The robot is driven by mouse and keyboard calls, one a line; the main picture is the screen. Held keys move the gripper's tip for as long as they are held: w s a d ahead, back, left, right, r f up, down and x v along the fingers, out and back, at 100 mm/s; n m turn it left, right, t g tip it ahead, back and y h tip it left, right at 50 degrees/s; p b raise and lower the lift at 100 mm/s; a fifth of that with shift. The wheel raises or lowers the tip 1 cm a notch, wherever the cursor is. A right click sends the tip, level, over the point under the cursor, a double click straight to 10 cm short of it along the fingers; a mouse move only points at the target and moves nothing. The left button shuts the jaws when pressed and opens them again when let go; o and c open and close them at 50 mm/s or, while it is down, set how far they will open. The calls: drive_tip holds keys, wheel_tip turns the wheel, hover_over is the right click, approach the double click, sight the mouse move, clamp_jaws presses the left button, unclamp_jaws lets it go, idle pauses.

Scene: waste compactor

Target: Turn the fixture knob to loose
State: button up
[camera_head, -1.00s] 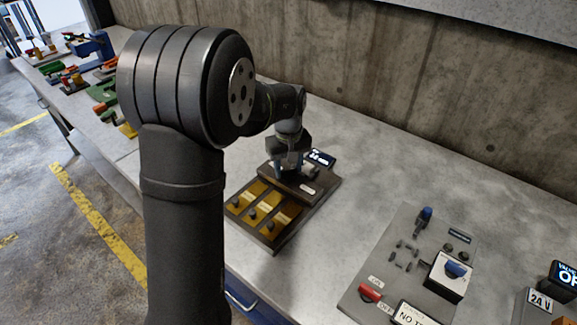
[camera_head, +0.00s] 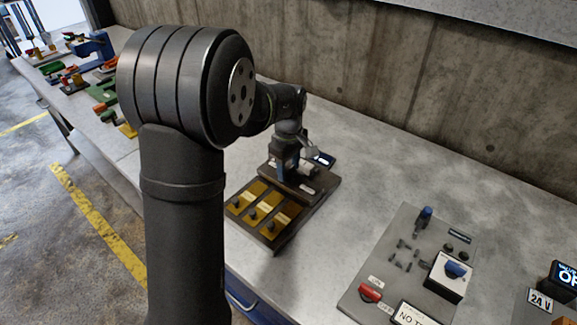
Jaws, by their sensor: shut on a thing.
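My gripper (camera_head: 285,168) points down at the back of a dark fixture (camera_head: 316,203) on the bench. It is shut at the fixture's raised rear block, where the knob would be between the fingers. The knob itself is hidden by my gripper, so its setting cannot be read. Several brass-coloured plates (camera_head: 262,211) with dark pegs lie on the fixture's front part. A small dark display (camera_head: 324,159) stands behind the fixture, partly covered by my gripper.
Coloured tools crowd the bench at far left. A concrete wall (camera_head: 430,90) stands behind. Bare bench lies between fixture and panel.

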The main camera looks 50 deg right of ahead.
sight(289, 169)
idle(0.3)
drive_tip(key=o, duration=1)
wheel_tip(289, 169, up, 18)
drive_tip(key=shift+f, duration=0.25)
drive_tip(key=shift+f, duration=0.15)
wheel_tip(289, 169, down, 17)
drive_tip(key=shift+f, duration=0.15)
idle(0.5)
